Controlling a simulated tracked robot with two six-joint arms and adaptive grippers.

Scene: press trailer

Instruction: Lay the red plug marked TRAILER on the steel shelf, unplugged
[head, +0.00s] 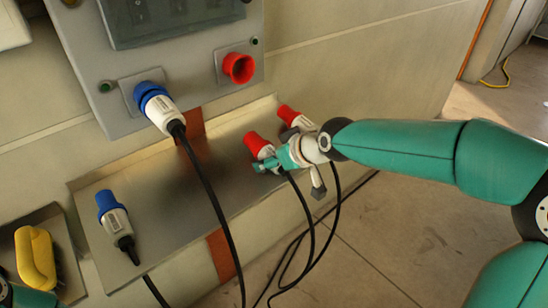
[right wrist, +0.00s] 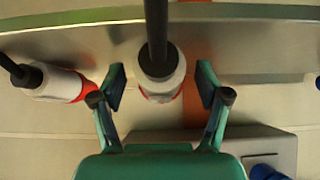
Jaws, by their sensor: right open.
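Two red plugs with white bodies and black cables are at the right end of the steel shelf (head: 165,195). The nearer red plug (head: 258,145) is by my right gripper (head: 278,162); the farther red plug (head: 288,114) lies just behind. No marking is readable, so I cannot tell which says TRAILER. In the right wrist view, one red plug (right wrist: 161,78) sits between the open fingers of my right gripper (right wrist: 162,92), with a gap on both sides. The other red plug (right wrist: 62,85) is outside the left finger. The red socket (head: 239,68) on the panel is empty. My left gripper does not show clearly.
A blue plug (head: 158,106) is in the panel's left socket, its cable hanging across the shelf. Another blue plug (head: 113,215) lies at the shelf's left end. A yellow-handled brush (head: 36,258) is at lower left. Black cables (head: 310,235) hang off the shelf's right side.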

